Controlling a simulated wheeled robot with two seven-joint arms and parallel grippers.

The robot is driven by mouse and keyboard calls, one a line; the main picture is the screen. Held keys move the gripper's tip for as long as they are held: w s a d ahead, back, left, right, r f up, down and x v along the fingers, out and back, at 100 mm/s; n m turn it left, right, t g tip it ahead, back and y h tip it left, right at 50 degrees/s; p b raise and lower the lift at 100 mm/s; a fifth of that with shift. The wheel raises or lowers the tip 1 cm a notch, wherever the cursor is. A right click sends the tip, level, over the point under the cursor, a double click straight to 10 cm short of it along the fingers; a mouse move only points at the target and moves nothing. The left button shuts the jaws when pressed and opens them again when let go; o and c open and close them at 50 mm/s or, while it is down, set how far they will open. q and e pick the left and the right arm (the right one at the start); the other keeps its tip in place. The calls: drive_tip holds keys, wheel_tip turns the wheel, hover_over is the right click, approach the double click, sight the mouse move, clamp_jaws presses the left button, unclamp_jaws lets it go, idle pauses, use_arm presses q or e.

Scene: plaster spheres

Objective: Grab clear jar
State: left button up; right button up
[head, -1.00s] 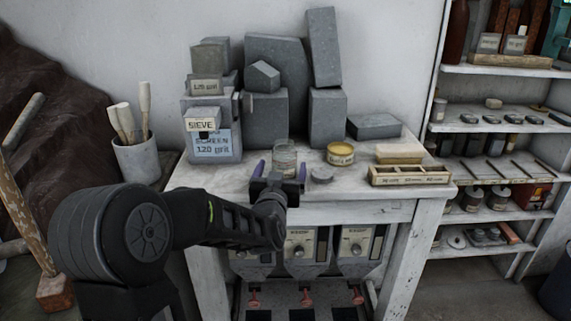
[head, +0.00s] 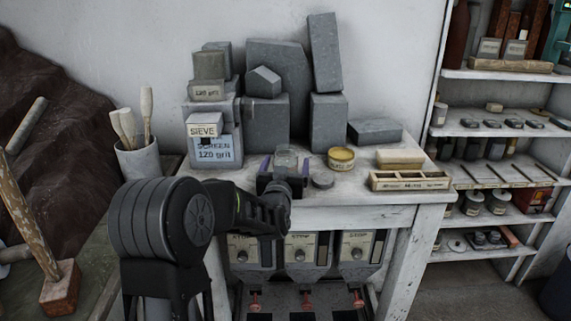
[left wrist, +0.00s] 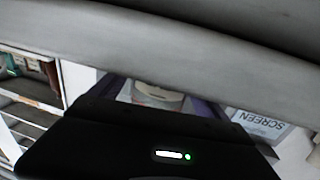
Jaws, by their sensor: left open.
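The clear jar (head: 287,158) stands on the white worktop near its front left, in the head view. My left gripper (head: 284,167) is open, with its purple-lined fingers on either side of the jar; its wrist covers the jar's lower part. In the left wrist view the jar (left wrist: 158,97) shows between the fingers (left wrist: 160,100), partly hidden by the gripper's dark body. I cannot tell whether the fingers touch it. My right gripper is not in view.
Right of the jar are a grey disc (head: 321,181), a yellow tin (head: 341,158) and a compartment tray (head: 409,181). Grey blocks (head: 264,121) stand behind. The sieve box (head: 214,148) is at left. Shelves (head: 500,75) stand at right.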

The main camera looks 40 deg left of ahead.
use_arm(q)
drive_tip(key=shift+x, duration=1.2)
drive_tip(key=shift+c, duration=0.4)
drive_tip(key=c, duration=1.6)
drive_tip(key=shift+r, duration=0.1)
wheel_tip(320, 180, up, 10)
